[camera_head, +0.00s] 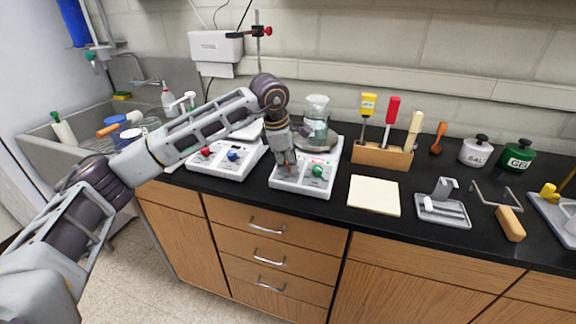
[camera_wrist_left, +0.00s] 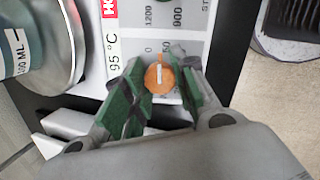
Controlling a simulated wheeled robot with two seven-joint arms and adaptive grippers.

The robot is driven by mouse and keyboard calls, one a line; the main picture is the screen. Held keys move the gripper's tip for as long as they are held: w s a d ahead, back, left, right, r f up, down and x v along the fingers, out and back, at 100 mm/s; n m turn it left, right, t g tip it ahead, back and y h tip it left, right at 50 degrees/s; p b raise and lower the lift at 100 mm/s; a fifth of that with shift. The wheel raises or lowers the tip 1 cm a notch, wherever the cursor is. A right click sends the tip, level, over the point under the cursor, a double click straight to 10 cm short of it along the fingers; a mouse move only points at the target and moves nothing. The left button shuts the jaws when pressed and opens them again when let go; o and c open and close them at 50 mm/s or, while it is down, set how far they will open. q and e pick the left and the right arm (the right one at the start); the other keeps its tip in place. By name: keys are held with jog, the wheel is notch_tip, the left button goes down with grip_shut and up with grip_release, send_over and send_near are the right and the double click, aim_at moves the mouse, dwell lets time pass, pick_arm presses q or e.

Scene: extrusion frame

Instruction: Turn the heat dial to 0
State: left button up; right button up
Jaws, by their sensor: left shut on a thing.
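The right hotplate (camera_head: 300,187) is a white unit on the black counter. Its green dial (camera_head: 318,171) is on the right of its front panel, clear of the gripper. My left gripper (camera_head: 287,166) is over the left of that panel. In the left wrist view the green-padded fingers (camera_wrist_left: 160,82) are shut on an orange dial (camera_wrist_left: 160,78). Its white pointer line runs roughly up the picture. A printed scale with 1200 and 900 and a 95 °C label (camera_wrist_left: 112,45) show beside it. The dial's own setting cannot be read. My right gripper is not in view.
A glass beaker (camera_head: 317,105) stands on the right hotplate's top, close behind my left gripper. A pale pad (camera_head: 374,196) and a wooden tool block (camera_head: 382,156) are to the right.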

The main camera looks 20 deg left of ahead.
pick_arm(q)
jog(key=n+b, duration=0.1)
jog(key=n, duration=0.2)
jog(key=shift+n+t, duration=0.3)
jog(key=shift+n, duration=0.3)
jog(key=shift+n+b, duration=0.4)
jog(key=shift+r+n, duration=0.1)
jog(key=shift+n, duration=0.2)
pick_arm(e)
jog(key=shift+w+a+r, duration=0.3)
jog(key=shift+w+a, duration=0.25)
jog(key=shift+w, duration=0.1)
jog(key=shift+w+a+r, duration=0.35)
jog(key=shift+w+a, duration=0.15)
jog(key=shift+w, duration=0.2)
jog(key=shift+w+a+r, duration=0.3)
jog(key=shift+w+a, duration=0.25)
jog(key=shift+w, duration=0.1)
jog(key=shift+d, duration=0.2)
pick_arm(q)
jog(key=o, duration=0.7)
jog(key=shift+c, duration=0.2)
jog(key=o, duration=0.4)
jog(key=shift+c, duration=0.2)
jog(key=v, duration=1.2)
jog(key=shift+d, duration=0.15)
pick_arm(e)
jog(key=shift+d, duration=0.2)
